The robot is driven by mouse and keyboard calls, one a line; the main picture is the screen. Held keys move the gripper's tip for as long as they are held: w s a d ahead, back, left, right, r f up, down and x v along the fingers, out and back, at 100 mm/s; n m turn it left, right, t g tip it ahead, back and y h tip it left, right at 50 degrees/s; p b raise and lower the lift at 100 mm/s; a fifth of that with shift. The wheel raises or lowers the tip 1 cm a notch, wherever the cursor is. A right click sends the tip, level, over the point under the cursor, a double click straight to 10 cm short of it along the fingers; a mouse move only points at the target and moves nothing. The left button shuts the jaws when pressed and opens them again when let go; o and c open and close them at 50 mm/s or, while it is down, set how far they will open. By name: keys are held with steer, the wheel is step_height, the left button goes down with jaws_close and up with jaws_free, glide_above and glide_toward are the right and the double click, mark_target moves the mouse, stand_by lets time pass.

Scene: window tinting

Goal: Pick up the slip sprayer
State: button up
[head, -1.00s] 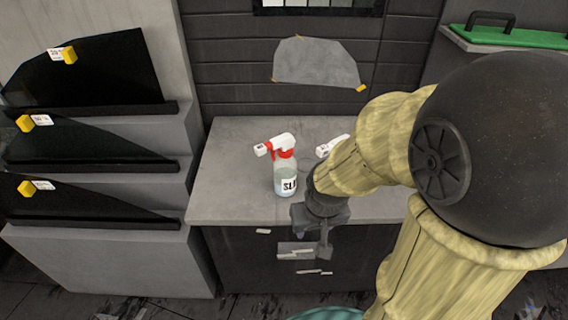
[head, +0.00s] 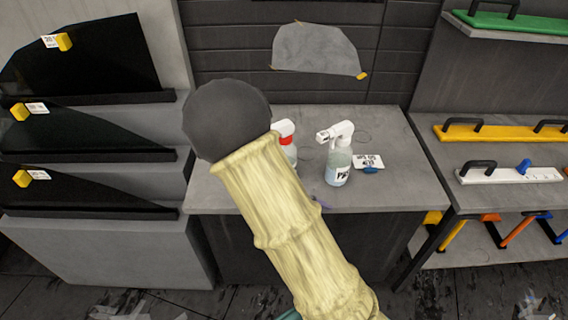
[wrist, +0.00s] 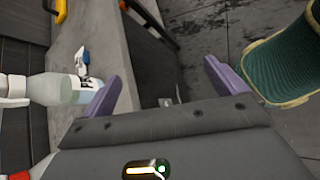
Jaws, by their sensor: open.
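The slip sprayer (head: 287,141), a bottle with a red collar and white nozzle, stands on the grey counter in the head view. My arm hides most of it, including its label. A second sprayer (head: 338,167) with an all-white head and a label starting with P stands to its right. That second bottle also shows in the wrist view (wrist: 60,89), at the left beside one finger. My gripper (wrist: 164,88) is open, its two purple fingers apart with nothing between them.
The counter (head: 395,190) has a white card (head: 368,161) and a blue item beside the second sprayer. Shelves with a yellow tool (head: 500,131) and a white tool (head: 510,174) stand right. Dark film panels (head: 85,70) are on the left rack.

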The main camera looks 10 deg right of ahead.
steer(key=w+a+f+n+t+b, duration=0.1)
steer(key=w+a+f+n+t, duration=0.2)
steer(key=w+a+n+t, duration=1)
steer(key=w+n+t, duration=0.1)
steer(key=n+t, duration=0.1)
steer(key=n, duration=0.1)
steer(key=shift+a+n+b, duration=0.15)
steer(key=shift+n+b, duration=0.25)
steer(key=shift+w+r, duration=0.1)
steer(key=p+x, duration=0.2)
steer(key=x, duration=0.9)
steer(key=shift+w+d, duration=0.2)
steer(key=shift+w, duration=0.05)
steer(key=shift+w+d, duration=0.1)
steer(key=shift+w, duration=0.25)
steer(key=shift+d, duration=0.1)
